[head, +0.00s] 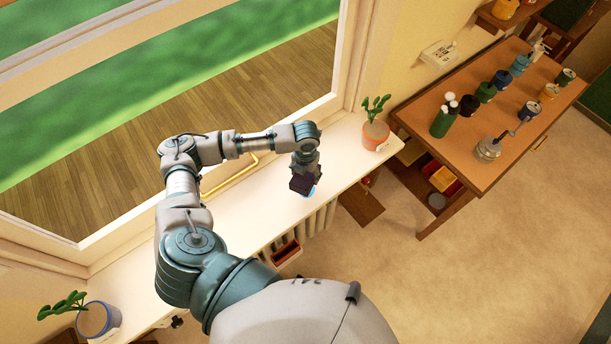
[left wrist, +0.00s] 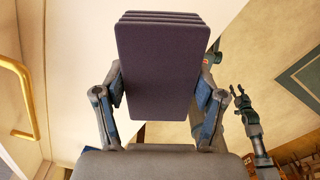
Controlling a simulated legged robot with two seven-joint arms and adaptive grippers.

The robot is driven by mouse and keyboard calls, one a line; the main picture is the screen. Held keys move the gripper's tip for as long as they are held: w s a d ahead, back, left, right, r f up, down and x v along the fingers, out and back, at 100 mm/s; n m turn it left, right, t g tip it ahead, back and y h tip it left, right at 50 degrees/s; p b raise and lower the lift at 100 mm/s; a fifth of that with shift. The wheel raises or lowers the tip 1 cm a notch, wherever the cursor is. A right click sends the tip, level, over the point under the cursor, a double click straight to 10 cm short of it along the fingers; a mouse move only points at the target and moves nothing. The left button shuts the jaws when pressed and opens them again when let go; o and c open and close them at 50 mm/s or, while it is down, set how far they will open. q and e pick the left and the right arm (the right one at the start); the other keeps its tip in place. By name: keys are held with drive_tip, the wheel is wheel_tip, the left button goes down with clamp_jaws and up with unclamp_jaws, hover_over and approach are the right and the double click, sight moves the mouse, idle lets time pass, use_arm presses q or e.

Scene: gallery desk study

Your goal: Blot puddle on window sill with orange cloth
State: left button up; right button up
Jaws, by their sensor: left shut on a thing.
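My left gripper (head: 305,178) is over the window sill (head: 262,212), left of the terracotta plant pot. It is shut on a dark purple, layered block or folded pad (left wrist: 162,65), which stands up between the two fingers in the left wrist view. In the head view this dark thing is at or just above the sill; contact cannot be told. I see no orange cloth. My right gripper (left wrist: 238,92) shows small in the left wrist view, its fingers apart and empty.
A terracotta pot (head: 376,135) with a plant stands at the sill's right end, a blue-rimmed pot (head: 95,320) at its left end. A brass window handle (head: 232,175) is behind my arm. A wooden table (head: 475,135) with several cans is at right.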

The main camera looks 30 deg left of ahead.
use_arm(q)
drive_tip(key=shift+f, duration=0.1)
drive_tip(key=shift+f, duration=0.75)
drive_tip(key=shift+w+f+b, duration=0.1)
drive_tip(key=shift+f+b, duration=0.75)
drive_tip(key=shift+f, duration=1.35)
drive_tip(key=shift+f, duration=0.5)
drive_tip(key=shift+w+a, duration=0.2)
drive_tip(key=shift+a, duration=0.35)
drive_tip(key=shift+s+d+p, duration=0.35)
drive_tip(key=shift+s+p, duration=0.45)
drive_tip(key=shift+p, duration=0.05)
drive_tip(key=shift+w+d, duration=0.4)
drive_tip(key=shift+d, duration=0.4)
drive_tip(key=shift+w+a, duration=0.4)
drive_tip(key=shift+w, duration=0.35)
